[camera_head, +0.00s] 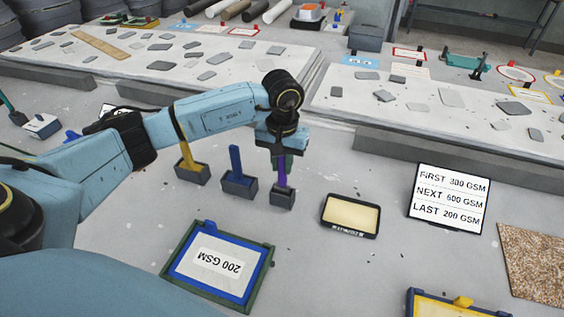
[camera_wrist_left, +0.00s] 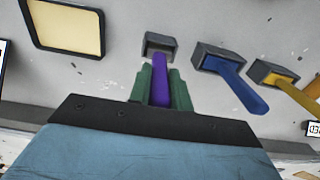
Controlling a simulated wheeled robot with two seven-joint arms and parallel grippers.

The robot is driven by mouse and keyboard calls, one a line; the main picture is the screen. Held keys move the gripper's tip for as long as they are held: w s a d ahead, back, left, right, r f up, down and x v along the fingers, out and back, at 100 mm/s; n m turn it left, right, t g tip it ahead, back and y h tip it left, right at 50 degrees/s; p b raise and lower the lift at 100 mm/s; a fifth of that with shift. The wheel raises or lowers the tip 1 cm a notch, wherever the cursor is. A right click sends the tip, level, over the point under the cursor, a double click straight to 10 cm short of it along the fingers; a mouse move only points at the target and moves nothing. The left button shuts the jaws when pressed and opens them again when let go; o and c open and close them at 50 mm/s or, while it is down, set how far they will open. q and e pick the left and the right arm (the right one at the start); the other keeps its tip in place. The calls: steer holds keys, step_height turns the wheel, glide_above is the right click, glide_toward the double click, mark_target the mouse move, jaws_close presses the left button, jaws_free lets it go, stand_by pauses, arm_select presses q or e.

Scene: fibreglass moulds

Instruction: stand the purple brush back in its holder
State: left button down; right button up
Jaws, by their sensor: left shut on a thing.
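My left gripper (camera_head: 282,157) is shut on the purple brush (camera_head: 282,175), which hangs upright below it. The brush's lower end is at a small dark grey holder (camera_head: 282,199); I cannot tell whether it is inside or just above the opening. In the left wrist view the purple brush (camera_wrist_left: 160,82) lies between the green fingers (camera_wrist_left: 161,92). It points at the holder (camera_wrist_left: 159,39), whose opening shows partly beyond the brush's end. My right gripper is not in view.
A blue brush (camera_head: 236,162) and a yellow brush (camera_head: 186,150) stand in holders to the left. A cream-topped tray (camera_head: 351,216) and a white order sign (camera_head: 448,199) are to the right. A blue-framed 200 GSM panel (camera_head: 236,238) lies in front.

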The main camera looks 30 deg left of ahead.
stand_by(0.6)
arm_select(q)
steer(key=c, duration=1.2)
jaws_free()
steer(key=shift+r, duration=0.1)
step_height(320, 180, up, 13)
steer(key=shift+r+b, duration=0.15)
steer(key=shift+b, duration=0.25)
